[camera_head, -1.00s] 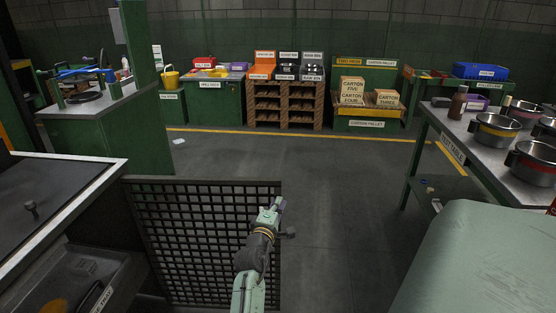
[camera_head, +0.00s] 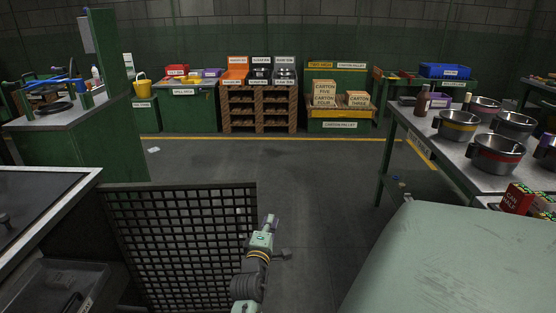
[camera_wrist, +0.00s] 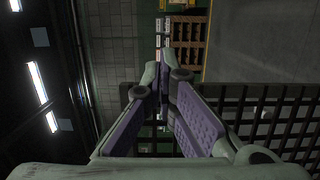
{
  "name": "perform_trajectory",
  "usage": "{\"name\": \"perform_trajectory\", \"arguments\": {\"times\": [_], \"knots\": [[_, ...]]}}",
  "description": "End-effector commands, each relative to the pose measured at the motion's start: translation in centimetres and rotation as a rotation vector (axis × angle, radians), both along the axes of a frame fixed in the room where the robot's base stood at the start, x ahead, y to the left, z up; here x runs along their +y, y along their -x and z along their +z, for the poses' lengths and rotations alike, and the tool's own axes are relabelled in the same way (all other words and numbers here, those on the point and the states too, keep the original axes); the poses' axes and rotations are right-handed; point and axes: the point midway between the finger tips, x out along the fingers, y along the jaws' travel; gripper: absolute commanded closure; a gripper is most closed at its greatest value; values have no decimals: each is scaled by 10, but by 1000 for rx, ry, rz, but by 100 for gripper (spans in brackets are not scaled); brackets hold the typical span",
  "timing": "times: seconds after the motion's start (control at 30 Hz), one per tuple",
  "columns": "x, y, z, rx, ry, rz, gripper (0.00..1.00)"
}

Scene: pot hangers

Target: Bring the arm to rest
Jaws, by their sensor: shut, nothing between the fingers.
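My gripper (camera_head: 270,222) is at the lower middle of the head view, at the end of my pale green arm, beside the right edge of a dark mesh panel (camera_head: 180,240). In the wrist view my gripper (camera_wrist: 164,72) shows its two purple-padded fingers meeting at the tips. Nothing is held between them. The mesh panel also shows in the wrist view (camera_wrist: 270,112), to the right of the fingers.
A steel-topped table (camera_head: 395,105) with several pots stands at the right. A grey-topped bench (camera_head: 40,190) is at the lower left. A green pallet station (camera_head: 340,126) and wooden shelving (camera_head: 259,112) line the back. The floor (camera_head: 310,185) between is open.

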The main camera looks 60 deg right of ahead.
Motion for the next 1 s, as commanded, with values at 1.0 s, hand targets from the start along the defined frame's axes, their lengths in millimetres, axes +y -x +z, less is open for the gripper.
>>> {"name": "perform_trajectory", "arguments": {"times": [1.0], "knots": [[151,-140,119,-353,28,396,100]]}}
